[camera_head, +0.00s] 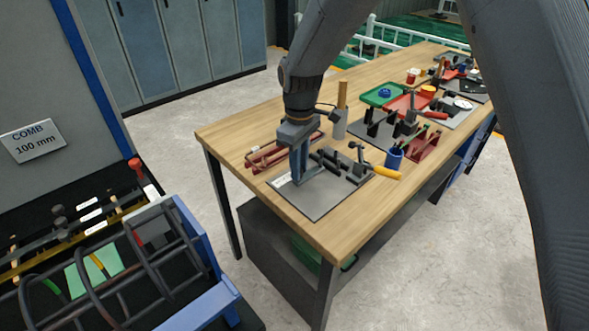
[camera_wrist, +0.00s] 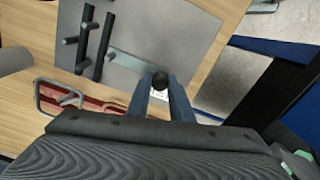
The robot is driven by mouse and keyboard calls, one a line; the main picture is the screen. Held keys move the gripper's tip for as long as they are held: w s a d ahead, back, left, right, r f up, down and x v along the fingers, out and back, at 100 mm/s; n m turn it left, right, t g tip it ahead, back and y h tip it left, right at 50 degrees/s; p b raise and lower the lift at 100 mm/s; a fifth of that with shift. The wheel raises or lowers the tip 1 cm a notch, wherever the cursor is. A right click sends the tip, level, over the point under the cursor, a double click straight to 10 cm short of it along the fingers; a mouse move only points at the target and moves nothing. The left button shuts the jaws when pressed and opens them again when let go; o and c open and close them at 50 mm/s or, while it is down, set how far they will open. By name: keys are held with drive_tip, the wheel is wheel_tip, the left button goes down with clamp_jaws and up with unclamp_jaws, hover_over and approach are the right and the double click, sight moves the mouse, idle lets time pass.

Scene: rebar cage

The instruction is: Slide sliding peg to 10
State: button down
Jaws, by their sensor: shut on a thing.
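My gripper (camera_head: 299,181) reaches down over the grey plate (camera_head: 320,203) near the front left corner of the wooden table. In the wrist view my gripper (camera_wrist: 162,92) has its two blue-grey fingers shut on the sliding peg (camera_wrist: 160,80), a dark round-topped peg. The peg stands at one end of a pale strip (camera_wrist: 128,63) on the plate. A white scale label (camera_head: 281,180) lies by the fingers in the head view; its numbers are too small to read. The peg itself is hidden by the fingers in the head view.
Black bars with upright posts (camera_wrist: 88,42) stand on the plate near the peg. A red rack (camera_head: 270,154) lies behind the plate. A yellow-handled tool (camera_head: 385,172) and a blue cup (camera_head: 394,157) are to the right. The plate's front part is clear.

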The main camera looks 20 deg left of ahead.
drive_tip(key=c, duration=1.6)
unclamp_jaws()
drive_tip(key=shift+w+d, duration=0.25)
drive_tip(key=shift+w, duration=0.1)
drive_tip(key=shift+s+a, duration=0.1)
drive_tip(key=shift+r, duration=0.1)
drive_tip(key=shift+a+r, duration=0.1)
drive_tip(key=shift+r, duration=0.2)
wheel_tip(320, 180, up, 7)
drive_tip(key=shift+r+b, duration=0.1)
drive_tip(key=shift+b, duration=0.95)
